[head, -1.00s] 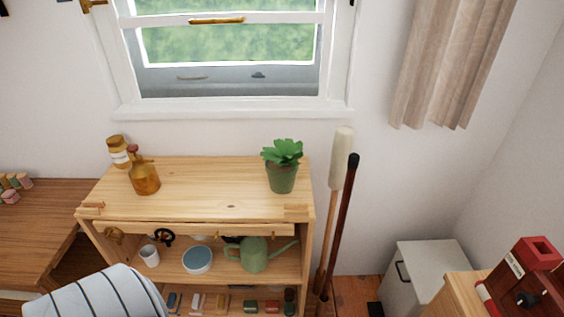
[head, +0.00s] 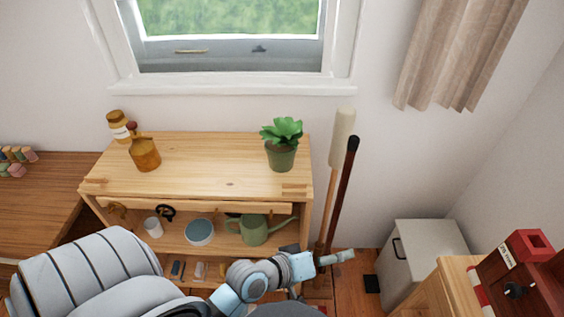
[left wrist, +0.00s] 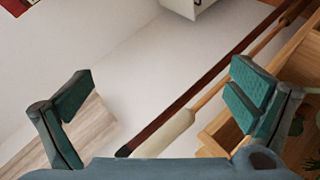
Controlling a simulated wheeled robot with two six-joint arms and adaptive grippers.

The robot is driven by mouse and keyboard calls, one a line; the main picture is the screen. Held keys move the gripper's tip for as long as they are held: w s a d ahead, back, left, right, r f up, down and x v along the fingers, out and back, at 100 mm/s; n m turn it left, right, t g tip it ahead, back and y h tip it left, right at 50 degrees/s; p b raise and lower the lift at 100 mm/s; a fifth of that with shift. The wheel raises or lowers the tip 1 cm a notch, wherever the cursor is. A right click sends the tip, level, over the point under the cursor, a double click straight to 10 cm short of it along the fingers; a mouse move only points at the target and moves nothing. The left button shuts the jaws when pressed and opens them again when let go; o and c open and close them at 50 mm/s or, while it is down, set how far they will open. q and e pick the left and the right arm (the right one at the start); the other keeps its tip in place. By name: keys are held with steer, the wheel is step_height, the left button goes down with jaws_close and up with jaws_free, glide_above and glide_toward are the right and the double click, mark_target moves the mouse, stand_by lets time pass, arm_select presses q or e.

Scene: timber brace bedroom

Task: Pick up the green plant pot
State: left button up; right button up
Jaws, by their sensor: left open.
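The green plant pot (head: 281,157) holds a leafy green plant and stands upright on the right part of the wooden shelf unit's top (head: 210,165). My left gripper (head: 345,257) is low and to the right of the shelf unit in the head view, below the pot and apart from it. In the left wrist view its two teal-padded fingers (left wrist: 160,105) are spread wide with nothing between them. Some green leaves (left wrist: 297,125) show at that view's right edge, beside the right finger. My right gripper is not in view.
Two long-handled tools (head: 342,180) lean at the shelf unit's right side, close to my left gripper. Amber bottles (head: 144,153) stand at the top's left end. A watering can (head: 255,229) is on the shelf below. A white cabinet (head: 425,262) stands right.

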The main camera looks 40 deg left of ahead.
arm_select(q)
steer(key=w+a+r+n+t+y, duration=0.35)
steer(key=r+n, duration=0.25)
steer(key=n, duration=0.3)
steer(key=w+a+r+n+t+y, duration=0.3)
steer(key=w+r+n+t, duration=0.25)
steer(key=n, duration=0.35)
steer(key=n+g+y, duration=0.7)
steer(key=n+y, duration=0.3)
steer(key=n, duration=0.9)
glide_toward(284, 155)
steer(key=shift+w+a+r, duration=0.2)
steer(key=shift+w+a, duration=0.3)
steer(key=shift+w, duration=0.25)
steer(key=x, duration=0.3)
steer(key=b+x, duration=0.1)
steer(key=x, duration=0.3)
steer(key=shift+w+a+f, duration=0.15)
steer(key=shift+a+f, duration=0.05)
steer(key=shift+a, duration=0.1)
steer(key=w+a+b, duration=0.1)
steer(key=a, duration=0.1)
steer(key=w+a+f+b, duration=0.1)
steer(key=w+b, duration=0.1)
steer(key=shift+w+a+f, duration=0.2)
steer(key=shift+a, duration=0.2)
steer(key=shift+w+a, duration=0.15)
steer(key=shift+w, duration=0.05)
steer(key=shift+r, duration=0.15)
steer(key=c, duration=1.9)
